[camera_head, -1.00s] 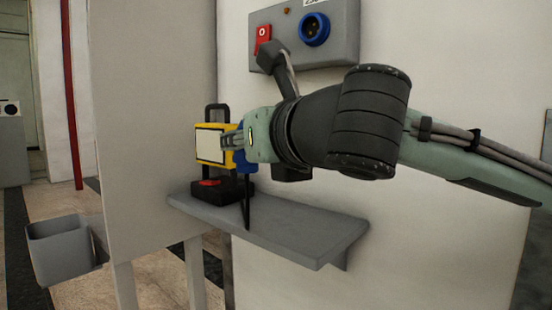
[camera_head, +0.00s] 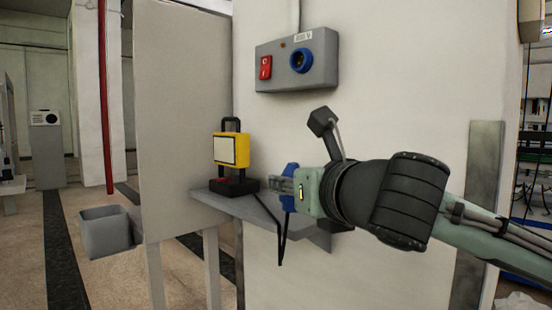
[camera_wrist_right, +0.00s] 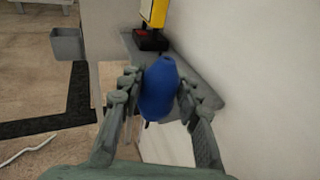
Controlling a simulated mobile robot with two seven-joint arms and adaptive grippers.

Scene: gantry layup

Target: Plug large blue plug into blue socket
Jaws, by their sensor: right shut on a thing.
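The large blue plug (camera_head: 289,186) is in my right gripper (camera_head: 284,188), held over the front of the grey shelf. The right wrist view shows the blue plug (camera_wrist_right: 159,88) between both fingers of my right gripper (camera_wrist_right: 155,88), which is shut on it. A black cable hangs down from the plug and runs toward the yellow device. The blue socket (camera_head: 301,60) is a round ring on the grey wall box (camera_head: 322,75), above and right of the plug and clear of it. My left gripper is not in view.
A red switch (camera_head: 265,67) is left of the socket. A grey bin (camera_head: 106,232) is at the left by a pale panel (camera_head: 182,120). The wall below the box is clear.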

